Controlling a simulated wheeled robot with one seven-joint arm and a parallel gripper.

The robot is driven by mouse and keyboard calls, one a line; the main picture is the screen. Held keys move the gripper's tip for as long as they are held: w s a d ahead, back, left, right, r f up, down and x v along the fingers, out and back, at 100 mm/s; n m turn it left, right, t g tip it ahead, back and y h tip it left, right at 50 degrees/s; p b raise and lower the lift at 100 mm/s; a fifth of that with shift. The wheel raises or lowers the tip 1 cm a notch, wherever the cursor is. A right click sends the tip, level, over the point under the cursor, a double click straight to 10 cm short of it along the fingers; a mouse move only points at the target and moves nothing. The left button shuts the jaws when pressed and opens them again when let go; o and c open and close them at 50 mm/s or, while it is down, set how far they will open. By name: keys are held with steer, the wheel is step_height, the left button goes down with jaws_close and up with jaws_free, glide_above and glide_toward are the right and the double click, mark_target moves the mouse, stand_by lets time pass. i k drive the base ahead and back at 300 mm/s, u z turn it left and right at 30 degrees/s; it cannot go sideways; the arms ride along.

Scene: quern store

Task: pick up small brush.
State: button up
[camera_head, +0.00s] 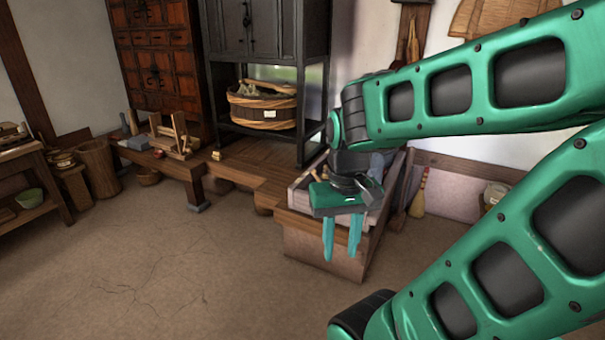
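My gripper (341,253) hangs in the middle of the view with its two teal fingers pointing down and apart. Nothing shows between the fingers except the wooden side of a crate behind them. A small broom-like brush (418,197) with pale yellow bristles and a reddish band stands upright by the wall, to the right of the gripper and apart from it. I cannot tell whether this is the small brush of the task. My gripper and arm hide part of the crate's top and contents.
The wooden crate (302,246) is just behind and below my gripper. A low wooden bench (178,167) with tools runs left, beside a woven basket (97,168). A dark cabinet (250,40) holds a wooden tub (262,108). The floor at front left is clear.

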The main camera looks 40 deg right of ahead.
mark_target(324, 176)
steer(key=u, duration=0.05)
steer(key=i, duration=1.25)
steer(key=z, duration=0.4)
steer(key=i, duration=1.25)
steer(key=z, duration=1.3)
steer(key=i, duration=1.1)
steer(key=z, duration=0.65)
